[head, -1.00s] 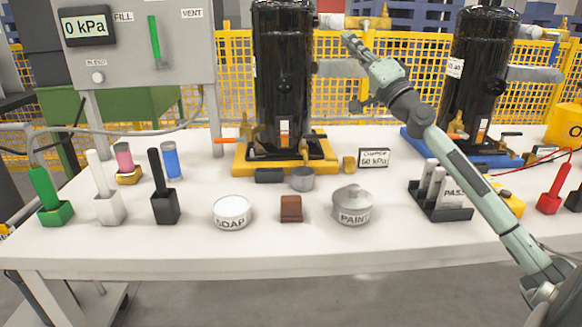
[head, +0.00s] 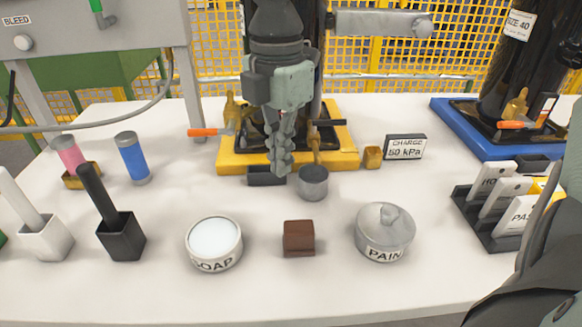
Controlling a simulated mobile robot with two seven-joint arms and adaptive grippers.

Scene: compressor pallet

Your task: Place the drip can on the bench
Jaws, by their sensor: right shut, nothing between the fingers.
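The drip can, which I take to be the small grey metal cup (head: 312,183), stands upright in front of the yellow base (head: 235,158) of the nearer black compressor. A brass valve outlet (head: 316,153) is just above and behind it. My right gripper (head: 281,168) points down with its fingers shut and empty. Its tips appear just left of the can, in front of a small black block (head: 258,178); I cannot tell whether they touch anything. The white bench (head: 340,290) carries all of this. My left gripper is not in view.
A soap tin (head: 214,242), a brown block (head: 299,238) and a lidded paint pot (head: 385,232) stand in front. A charge sign (head: 405,147) and small brass block (head: 373,157) are right of the can. A tag rack (head: 490,235) stands further right.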

